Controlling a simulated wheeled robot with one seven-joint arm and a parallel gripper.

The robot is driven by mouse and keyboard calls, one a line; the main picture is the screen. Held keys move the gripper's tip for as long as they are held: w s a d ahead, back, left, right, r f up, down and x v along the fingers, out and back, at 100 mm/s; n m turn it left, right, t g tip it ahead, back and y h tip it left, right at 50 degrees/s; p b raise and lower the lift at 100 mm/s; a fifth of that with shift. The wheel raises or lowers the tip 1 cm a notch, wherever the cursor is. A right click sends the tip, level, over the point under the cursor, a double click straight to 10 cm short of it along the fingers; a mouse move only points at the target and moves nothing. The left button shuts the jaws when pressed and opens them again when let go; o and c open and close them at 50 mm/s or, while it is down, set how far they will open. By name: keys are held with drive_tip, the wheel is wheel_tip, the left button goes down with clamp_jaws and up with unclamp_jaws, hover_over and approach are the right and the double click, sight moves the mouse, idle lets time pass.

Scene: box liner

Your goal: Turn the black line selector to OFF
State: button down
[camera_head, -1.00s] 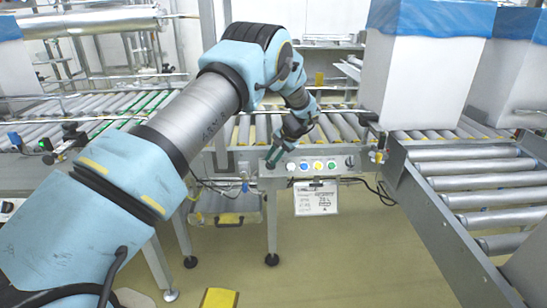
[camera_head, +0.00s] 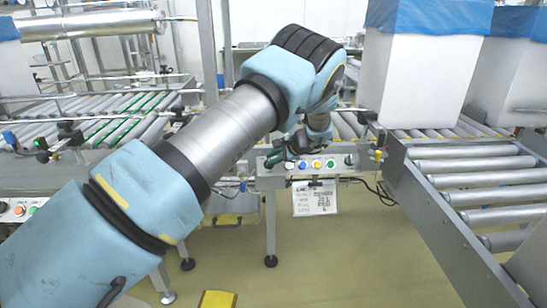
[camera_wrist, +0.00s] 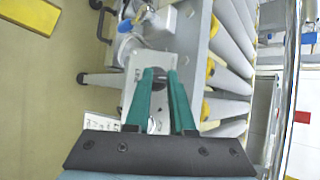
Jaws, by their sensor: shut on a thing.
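The grey control panel (camera_head: 263,170) is on the front of the conveyor, with a row of white, blue, yellow and green buttons. My gripper (camera_head: 274,161) is at the panel's left end. In the wrist view its green fingertips (camera_wrist: 160,76) are shut on the black line selector (camera_wrist: 159,82), a small black knob, one finger on each side. The fingers and arm largely hide the knob in the head view, and I cannot read its pointing direction or its label. A second black knob (camera_head: 349,160) is at the panel's right end, clear of my gripper.
A white placard (camera_head: 314,199) hangs below the panel. A roller conveyor (camera_head: 470,180) is at the right, with tall white boxes lined in blue (camera_head: 412,75) behind it. Cables hang beside the panel. A yellow block (camera_head: 217,299) is on the open floor.

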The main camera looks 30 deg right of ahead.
drive_tip(key=shift+w+f+m, duration=0.3)
drive_tip(key=shift+w+f, duration=0.2)
drive_tip(key=shift+f, duration=0.2)
drive_tip(key=c, duration=1)
unclamp_jaws()
drive_tip(key=o, duration=0.3)
drive_tip(key=shift+s+r, duration=0.15)
drive_tip(key=shift+s, duration=0.05)
drive_tip(key=o, duration=0.3)
drive_tip(key=v, duration=0.4)
drive_tip(key=shift+s+d+r, duration=0.1)
drive_tip(key=shift+d+r, duration=0.05)
drive_tip(key=shift+d, duration=0.2)
drive_tip(key=shift+o, duration=0.2)
drive_tip(key=s+r, duration=0.4)
drive_tip(key=r, duration=0.1)
drive_tip(key=shift+a, duration=0.3)
drive_tip(key=shift+w+a, duration=0.1)
drive_tip(key=shift+a, duration=0.05)
